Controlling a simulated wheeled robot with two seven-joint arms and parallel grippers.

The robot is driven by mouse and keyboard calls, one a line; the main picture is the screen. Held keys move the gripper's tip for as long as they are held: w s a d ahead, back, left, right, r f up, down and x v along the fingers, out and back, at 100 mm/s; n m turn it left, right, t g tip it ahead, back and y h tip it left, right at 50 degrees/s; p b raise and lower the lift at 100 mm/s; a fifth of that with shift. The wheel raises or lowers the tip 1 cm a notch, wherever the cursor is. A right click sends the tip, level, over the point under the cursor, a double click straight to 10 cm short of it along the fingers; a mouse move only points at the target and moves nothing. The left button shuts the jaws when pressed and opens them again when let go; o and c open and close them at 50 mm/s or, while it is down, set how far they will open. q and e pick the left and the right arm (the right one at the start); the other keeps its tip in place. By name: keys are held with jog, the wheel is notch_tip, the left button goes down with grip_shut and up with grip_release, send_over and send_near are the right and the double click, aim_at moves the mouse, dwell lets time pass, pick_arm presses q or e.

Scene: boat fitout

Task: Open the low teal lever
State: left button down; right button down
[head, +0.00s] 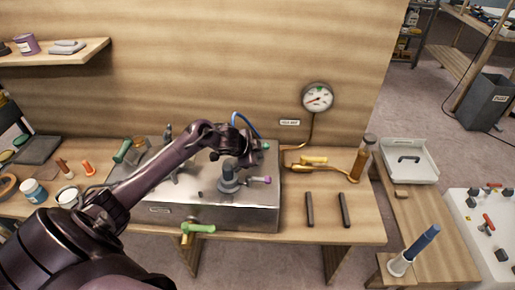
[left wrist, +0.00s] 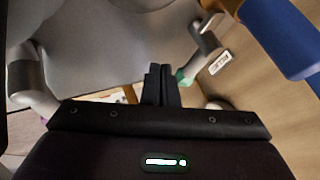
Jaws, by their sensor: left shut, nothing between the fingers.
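A small teal lever end (head: 265,147) shows at the back right of the metal box, just right of my left gripper. In the left wrist view a teal tip (left wrist: 184,77) on a grey lever shows just right of the fingertips. My left gripper (head: 250,150) is shut and empty; its closed fingers (left wrist: 161,84) show in the wrist view. Whether they touch the lever I cannot tell. Its base is partly hidden. My right gripper is not in view.
The metal box (head: 238,215) carries a purple-tipped grey lever (head: 262,180), a dark green handle (head: 123,151) and a light green front handle (head: 200,228). A blue hose (head: 236,118) and brass pipe (head: 330,170) are close by. Two dark bars (head: 310,209) lie on the bench.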

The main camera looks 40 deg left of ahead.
pick_arm(q)
jog(key=shift+w+a+r, duration=0.15)
jog(key=shift+w+a, duration=0.35)
jog(key=shift+w, duration=0.25)
